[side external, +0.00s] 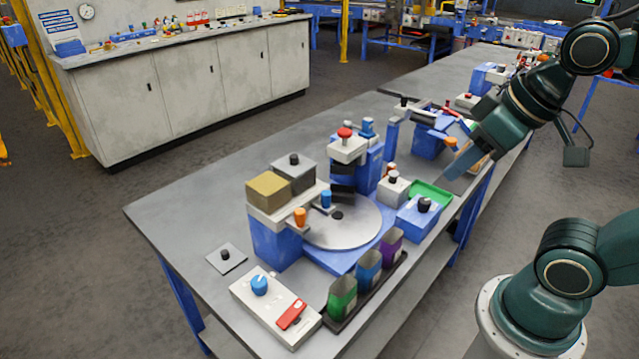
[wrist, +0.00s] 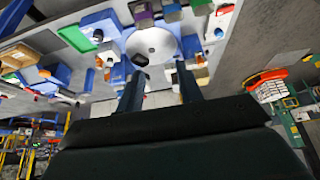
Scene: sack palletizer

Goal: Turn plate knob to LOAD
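Two knobs could be the plate knob: a black knob (side external: 225,255) on a small grey square plate (side external: 233,263) lying on the table, and a blue knob (side external: 259,285) on a white control box. No LOAD marking is legible. The round silver plate (side external: 345,228) of the blue machine also shows in the wrist view (wrist: 160,42). My gripper (side external: 455,166) is high at the right, apart from both knobs. In the wrist view its two fingers (wrist: 160,84) stand apart with nothing held between them.
The control box (side external: 272,308) has a red switch (side external: 291,315). A rack with green, blue and purple bins (side external: 368,268) stands beside the plate. A tan block (side external: 268,191) sits on the machine. A green tray (side external: 430,193) and more devices crowd the table's right. The table's left corner is clear.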

